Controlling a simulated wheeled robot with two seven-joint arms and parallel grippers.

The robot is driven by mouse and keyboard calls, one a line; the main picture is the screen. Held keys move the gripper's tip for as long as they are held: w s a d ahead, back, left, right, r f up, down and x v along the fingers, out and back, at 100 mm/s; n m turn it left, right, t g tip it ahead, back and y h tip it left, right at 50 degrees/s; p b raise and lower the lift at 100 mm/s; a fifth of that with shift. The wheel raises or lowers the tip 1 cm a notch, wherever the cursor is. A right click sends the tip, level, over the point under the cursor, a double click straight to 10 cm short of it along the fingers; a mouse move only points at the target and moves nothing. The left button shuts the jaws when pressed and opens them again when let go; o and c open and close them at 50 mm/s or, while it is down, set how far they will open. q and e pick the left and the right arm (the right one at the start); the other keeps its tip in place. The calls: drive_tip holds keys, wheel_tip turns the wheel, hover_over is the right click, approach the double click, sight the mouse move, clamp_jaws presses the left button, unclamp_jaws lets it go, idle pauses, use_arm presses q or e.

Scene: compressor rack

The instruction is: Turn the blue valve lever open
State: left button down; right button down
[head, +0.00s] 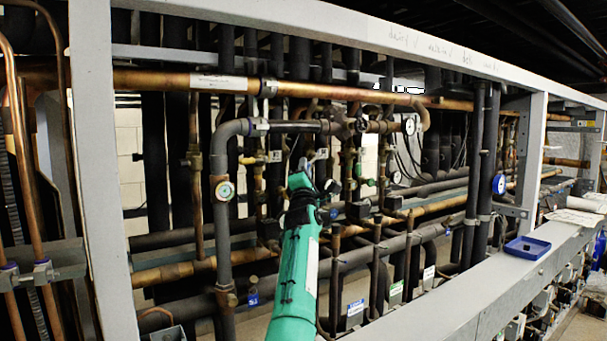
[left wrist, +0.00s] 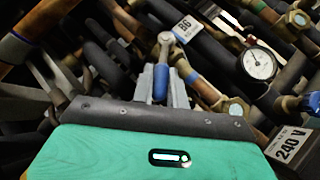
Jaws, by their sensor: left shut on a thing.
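The blue valve lever (left wrist: 160,82) shows in the left wrist view, just in front of the green wrist housing. A round metal end sits at its top. The grey fingers of my left gripper (left wrist: 168,85) are at the lever and shut on it. In the head view my green left arm reaches up from the bottom middle, and the left gripper (head: 312,160) is in among the pipes of the rack. The lever cannot be made out clearly there, and the valve body is mostly hidden. My right gripper is in neither view.
A long copper pipe (head: 290,90) runs above the gripper. Dark insulated pipes crowd around. A blue tray (head: 527,247) sits on the grey ledge at right.

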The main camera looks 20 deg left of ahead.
use_arm(q)
drive_tip(key=shift+r+n+y, duration=0.15)
drive_tip(key=shift+n+y, duration=0.15)
drive_tip(key=shift+n, duration=0.1)
drive_tip(key=c, duration=1.7)
unclamp_jaws()
drive_tip(key=shift+c, duration=0.2)
drive_tip(key=o, duration=0.4)
drive_tip(key=shift+w, duration=0.1)
drive_tip(key=shift+c, duration=0.2)
drive_tip(key=shift+w+f, duration=0.15)
drive_tip(key=shift+f, duration=0.05)
